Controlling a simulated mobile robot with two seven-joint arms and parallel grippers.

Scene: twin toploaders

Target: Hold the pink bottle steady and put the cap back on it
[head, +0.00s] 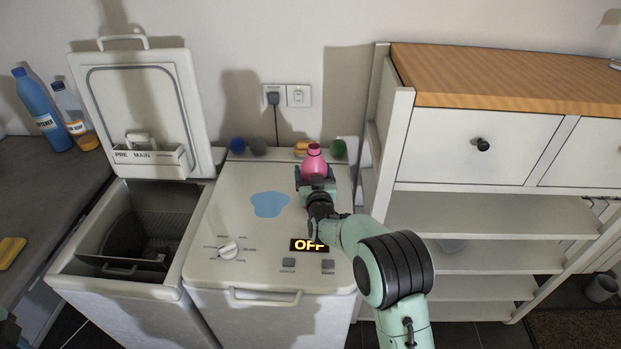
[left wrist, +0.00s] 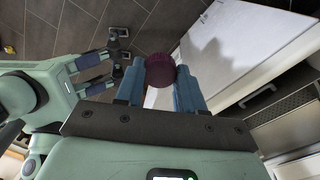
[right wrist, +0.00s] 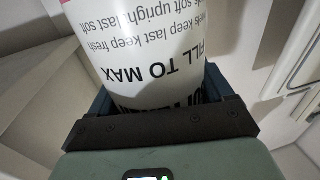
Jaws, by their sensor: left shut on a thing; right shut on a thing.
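The pink bottle (head: 314,163) stands upright at the back right of the closed washer lid in the head view. My right gripper (head: 316,184) is shut around its lower part. In the right wrist view the bottle's white printed label (right wrist: 155,50) fills the space between the fingers. My left gripper (left wrist: 160,85) is shut on a round dark maroon cap (left wrist: 160,70), held in the air beside the white washer front. The left gripper and the cap are not clearly seen in the head view. The bottle's neck shows without a cap.
The left toploader's lid (head: 140,100) is up, its tub open. A blue puddle (head: 269,204) lies on the closed lid. Several coloured round things, including a green one (head: 338,147), line the back ledge. A shelf unit (head: 475,145) stands right; a blue bottle (head: 44,112) stands far left.

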